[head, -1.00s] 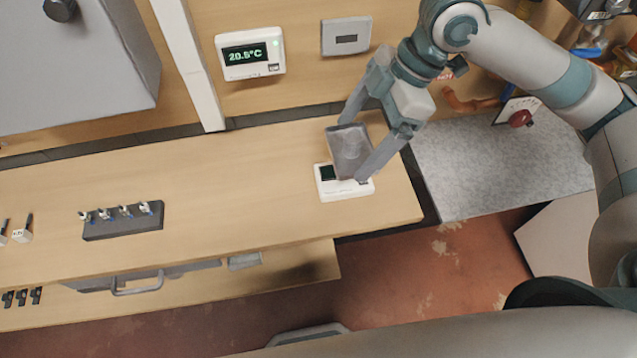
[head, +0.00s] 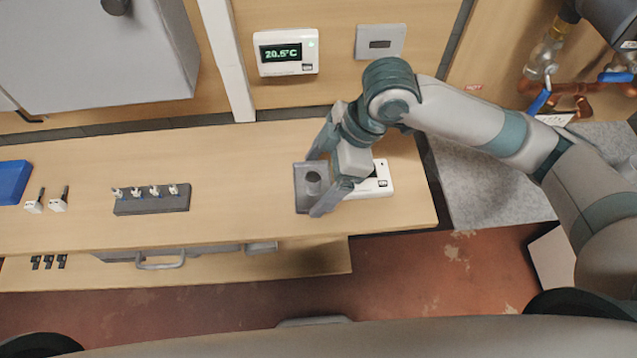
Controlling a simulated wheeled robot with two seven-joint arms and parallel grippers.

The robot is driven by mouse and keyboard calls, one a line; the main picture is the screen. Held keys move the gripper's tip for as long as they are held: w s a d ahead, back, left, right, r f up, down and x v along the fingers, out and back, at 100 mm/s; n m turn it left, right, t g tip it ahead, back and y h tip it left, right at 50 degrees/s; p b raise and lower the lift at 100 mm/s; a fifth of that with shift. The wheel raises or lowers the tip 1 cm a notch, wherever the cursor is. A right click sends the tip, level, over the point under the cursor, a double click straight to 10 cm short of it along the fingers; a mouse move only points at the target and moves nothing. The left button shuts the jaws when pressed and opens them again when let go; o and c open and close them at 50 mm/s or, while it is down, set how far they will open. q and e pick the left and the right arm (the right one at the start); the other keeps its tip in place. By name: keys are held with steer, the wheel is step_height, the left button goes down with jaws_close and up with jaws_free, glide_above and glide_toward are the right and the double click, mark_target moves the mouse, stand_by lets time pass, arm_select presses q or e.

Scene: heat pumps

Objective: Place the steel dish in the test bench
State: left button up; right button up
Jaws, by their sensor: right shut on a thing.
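The steel dish (head: 302,200) is a grey, shallow rectangular piece over the right part of the wooden bench (head: 250,215). A darker grey round piece (head: 313,184) shows on it. My right gripper (head: 323,178) is shut on the dish, with a finger at its far side and one at its near side. I cannot tell whether the dish touches the bench top. A white device with a small dark display (head: 377,190) lies just right of the dish, partly hidden by my gripper. My left gripper is not in view.
A dark rack with several small fittings (head: 152,204) stands left of the dish, beside two white-tagged pieces and a blue tray (head: 12,182). A wall thermostat (head: 287,52) reads 20.5°C. A grey speckled surface (head: 490,190) lies right. Bench between rack and dish is clear.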

mark_target(322, 185)
steer(key=shift+f, duration=0.1)
step_height(322, 185, down, 3)
steer(key=shift+r+p, duration=0.15)
steer(key=shift+p, duration=0.35)
steer(key=shift+f, duration=0.55)
steer(key=shift+f, duration=0.1)
steer(key=o, duration=1.1)
steer(key=b+v, duration=0.1)
steer(key=v, duration=1.1)
steer(key=shift+b, duration=0.3)
